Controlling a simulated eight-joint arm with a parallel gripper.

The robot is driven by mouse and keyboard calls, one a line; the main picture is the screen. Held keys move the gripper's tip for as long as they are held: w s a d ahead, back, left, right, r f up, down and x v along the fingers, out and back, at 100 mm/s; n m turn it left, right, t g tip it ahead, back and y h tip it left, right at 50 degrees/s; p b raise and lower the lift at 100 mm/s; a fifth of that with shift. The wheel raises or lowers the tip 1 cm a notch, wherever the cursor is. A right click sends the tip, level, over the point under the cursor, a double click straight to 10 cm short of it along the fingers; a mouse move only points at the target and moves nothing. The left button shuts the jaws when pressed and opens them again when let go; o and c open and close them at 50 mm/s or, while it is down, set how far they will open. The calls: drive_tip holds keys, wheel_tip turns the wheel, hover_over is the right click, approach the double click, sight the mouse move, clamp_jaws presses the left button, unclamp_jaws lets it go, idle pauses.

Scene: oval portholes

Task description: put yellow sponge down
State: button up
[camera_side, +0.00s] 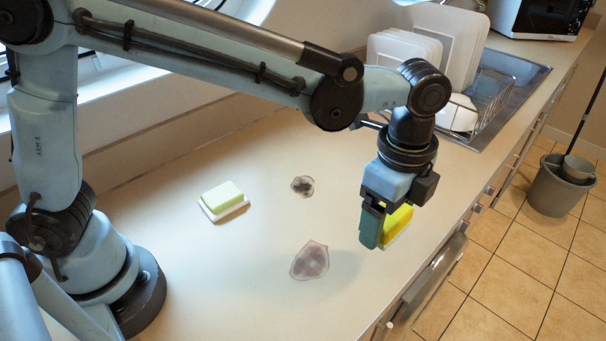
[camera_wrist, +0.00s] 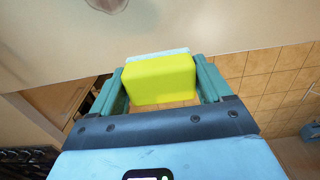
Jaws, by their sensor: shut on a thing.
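The yellow sponge (camera_side: 398,220) is held in my gripper (camera_side: 384,230), above the counter near its front edge. In the wrist view the yellow sponge (camera_wrist: 160,80) sits between the two teal fingers of my gripper (camera_wrist: 162,85), which touch its sides. A pale layer shows along the sponge's far side. In the side view a finger hides part of the sponge. The counter (camera_side: 250,270) lies below, and tiled floor shows behind the sponge in the wrist view.
A pale green sponge on a white base (camera_side: 223,198) lies on the counter at left. A dark stain or crumpled piece (camera_side: 303,186) and a greyish cloth-like patch (camera_side: 310,261) lie mid-counter. A dish rack (camera_side: 470,115) with white plates stands at the back. A bucket (camera_side: 560,187) is on the floor.

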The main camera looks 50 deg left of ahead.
drive_tip(key=shift+w+d, duration=0.25)
drive_tip(key=shift+w, duration=0.05)
drive_tip(key=shift+w+a+f, duration=0.1)
drive_tip(key=shift+w+f, duration=0.05)
drive_tip(key=shift+w, duration=0.15)
drive_tip(key=w+a+f, duration=0.2)
drive_tip(key=w, duration=0.1)
drive_tip(key=w+a+f, duration=0.2)
drive_tip(key=w, duration=0.1)
drive_tip(key=w+a+f, duration=0.2)
drive_tip(key=w, duration=0.1)
drive_tip(key=shift+a+f, duration=0.2)
drive_tip(key=shift+f, duration=2.15)
drive_tip(key=shift+f, duration=0.1)
drive_tip(key=o, duration=1)
drive_tip(key=shift+o, duration=0.2)
